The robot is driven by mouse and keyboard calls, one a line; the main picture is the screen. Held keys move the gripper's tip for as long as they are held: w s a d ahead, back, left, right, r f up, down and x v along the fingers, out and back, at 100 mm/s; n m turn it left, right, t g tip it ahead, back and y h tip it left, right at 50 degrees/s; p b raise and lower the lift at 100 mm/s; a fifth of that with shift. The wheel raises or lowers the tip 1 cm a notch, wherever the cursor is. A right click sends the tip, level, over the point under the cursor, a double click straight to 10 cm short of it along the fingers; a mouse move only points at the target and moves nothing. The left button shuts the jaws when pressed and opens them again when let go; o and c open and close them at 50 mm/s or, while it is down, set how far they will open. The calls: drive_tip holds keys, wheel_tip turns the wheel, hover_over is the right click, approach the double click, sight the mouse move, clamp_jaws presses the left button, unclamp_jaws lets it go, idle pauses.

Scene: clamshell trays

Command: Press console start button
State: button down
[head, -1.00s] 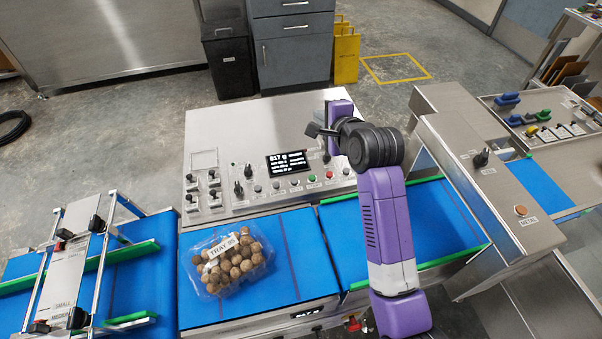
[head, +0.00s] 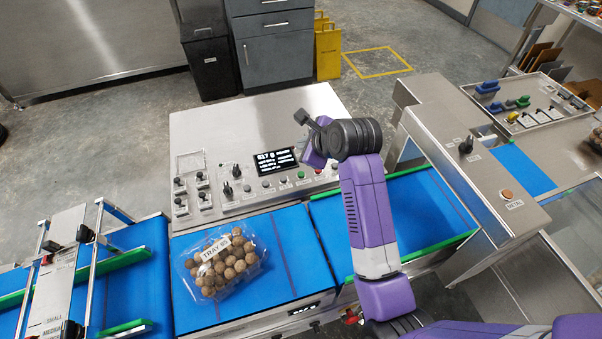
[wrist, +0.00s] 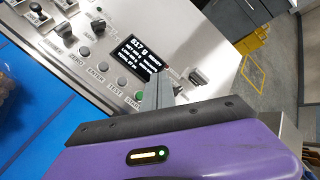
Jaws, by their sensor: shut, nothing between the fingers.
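The console (head: 235,130) has a sloped metal panel with a lit black display (head: 277,160) and a row of buttons. In the head view, my wrist hides the fingertips.
A clear clamshell tray of round brown items (head: 220,262) lies on the blue conveyor (head: 190,315) in front of the console. Knobs (head: 228,188) stand up from the panel's left part. A metal detector housing (head: 470,165) stands to the right.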

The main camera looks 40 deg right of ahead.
drive_tip(key=b, duration=0.6)
hover_over(303, 177)
wheel_tip(303, 177, down, 7)
drive_tip(key=shift+r, duration=0.1)
drive_tip(key=shift+f+b, duration=0.45)
drive_tip(key=shift+f, duration=0.5)
drive_tip(key=shift+f, duration=0.1)
idle(0.8)
drive_tip(key=shift+f, duration=0.3)
